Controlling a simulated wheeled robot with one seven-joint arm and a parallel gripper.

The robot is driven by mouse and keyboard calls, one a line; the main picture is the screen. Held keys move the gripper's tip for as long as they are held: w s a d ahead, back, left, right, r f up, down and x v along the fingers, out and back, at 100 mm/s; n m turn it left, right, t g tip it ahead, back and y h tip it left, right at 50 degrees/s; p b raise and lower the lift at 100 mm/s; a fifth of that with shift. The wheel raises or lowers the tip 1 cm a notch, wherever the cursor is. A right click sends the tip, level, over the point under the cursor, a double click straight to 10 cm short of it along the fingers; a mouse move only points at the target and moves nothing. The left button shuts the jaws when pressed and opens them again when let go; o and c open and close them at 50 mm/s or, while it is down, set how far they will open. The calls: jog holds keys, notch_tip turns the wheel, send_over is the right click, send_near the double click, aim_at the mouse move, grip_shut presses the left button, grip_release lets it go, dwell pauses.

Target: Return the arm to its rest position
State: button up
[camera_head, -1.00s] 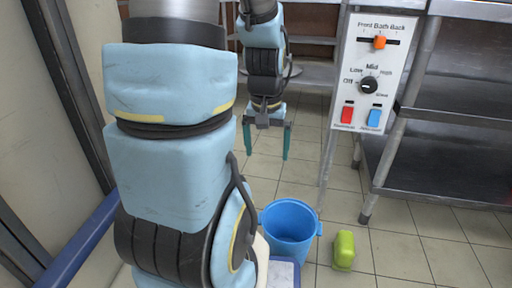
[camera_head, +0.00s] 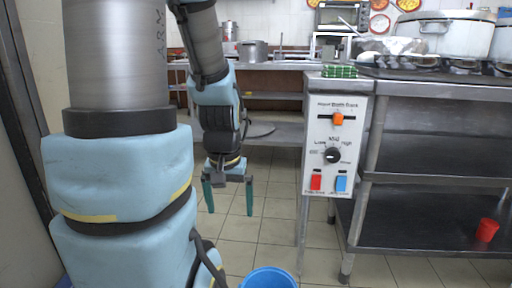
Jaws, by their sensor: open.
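My arm stands large at the left of the head view, with its forearm reaching down in the middle. My gripper (camera_head: 228,198) hangs pointing down, its two green fingers spread apart with nothing between them. It is above the tiled floor, left of the white control panel (camera_head: 331,146), and touches nothing that I can see.
The panel is fixed at a metal counter's (camera_head: 430,90) left end. Large stockpots (camera_head: 447,32) stand on that counter. A blue bucket (camera_head: 268,278) is cut off at the bottom edge. A red cup (camera_head: 487,230) sits on the lower shelf. Floor around my gripper is clear.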

notch_tip(320, 180, up, 40)
jog(key=p, duration=3.8)
jog(key=shift+f, duration=0.15)
